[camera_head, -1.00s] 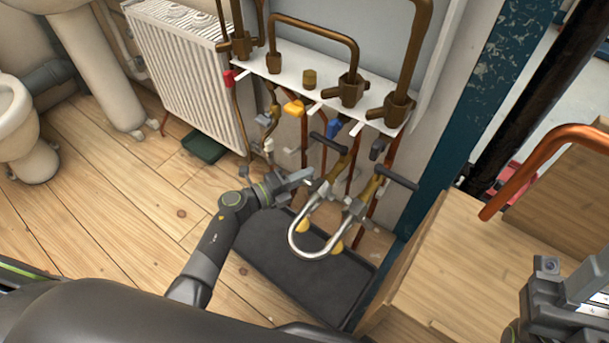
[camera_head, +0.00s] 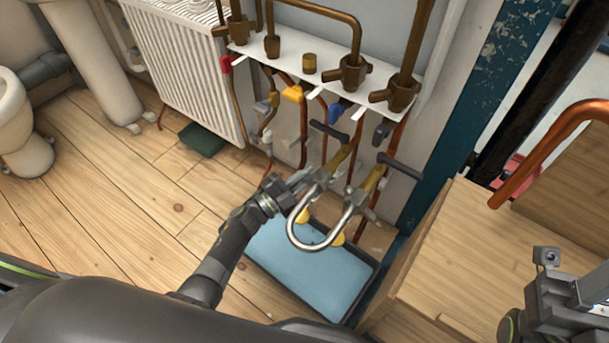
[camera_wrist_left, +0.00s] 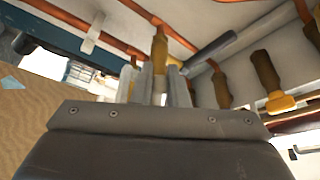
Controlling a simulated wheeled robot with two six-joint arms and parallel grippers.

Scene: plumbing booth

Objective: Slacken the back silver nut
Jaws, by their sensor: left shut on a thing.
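A shiny silver U-shaped pipe (camera_head: 318,246) hangs below two brass valve tails with dark lever handles. The back silver nut (camera_head: 321,179) is at the top of the U's left, farther leg. The other silver nut (camera_head: 356,200) is at the top of the nearer leg. My left gripper (camera_head: 307,185) reaches in from the left and is shut on the back nut. In the left wrist view its fingers (camera_wrist_left: 160,85) close below a brass tail (camera_wrist_left: 160,46), and they hide most of the nut. My right gripper (camera_head: 585,290) is at the lower right, partly cut off, its jaws unclear.
A tray (camera_head: 262,262) with a light-blue fill lies on the floor under the U-pipe. Several copper pipes and valves hang below a white shelf (camera_head: 300,72). A wooden box (camera_head: 470,260) and a blue post (camera_head: 455,125) stand close on the right. Open floor lies left.

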